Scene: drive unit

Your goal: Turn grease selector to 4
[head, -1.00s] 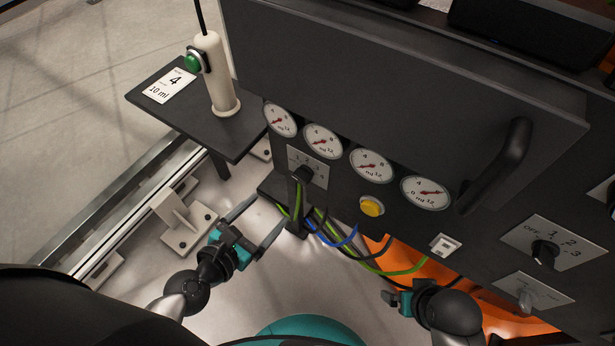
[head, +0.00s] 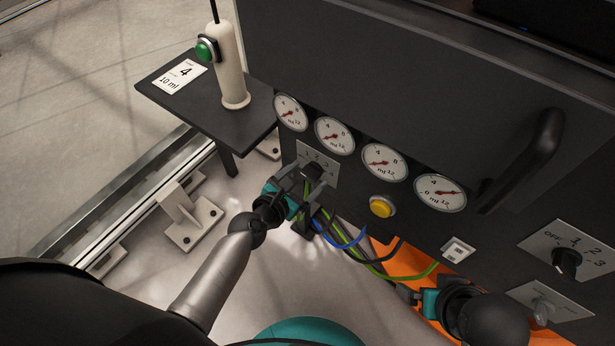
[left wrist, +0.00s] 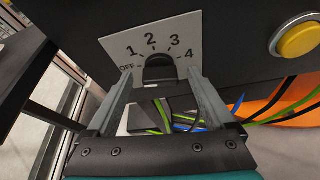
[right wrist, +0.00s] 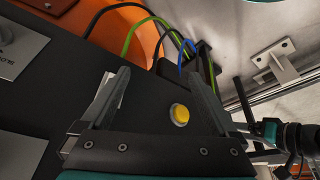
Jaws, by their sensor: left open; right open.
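The grease selector, a black knob (left wrist: 160,70) on a pale plate (left wrist: 185,32), shows in the left wrist view with the marks OFF, 1, 2, 3 and 4. I cannot clearly tell which mark the knob points to. In the head view the knob (head: 312,171) sits below the left gauges, partly hidden by my gripper. My left gripper (head: 307,184) is open, with one finger on each side of the knob; contact is not clear. A card (head: 180,77) reads 4 and 10 ml. My right gripper (right wrist: 155,75) is open and empty, facing the panel low on the right.
Several gauges (head: 334,136) line the dark panel above a yellow button (head: 381,206). Cables (head: 345,235) hang just below the selector. A second selector (head: 566,260) is at the right. A side shelf (head: 205,110) bears a white handle (head: 232,70) with a green button.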

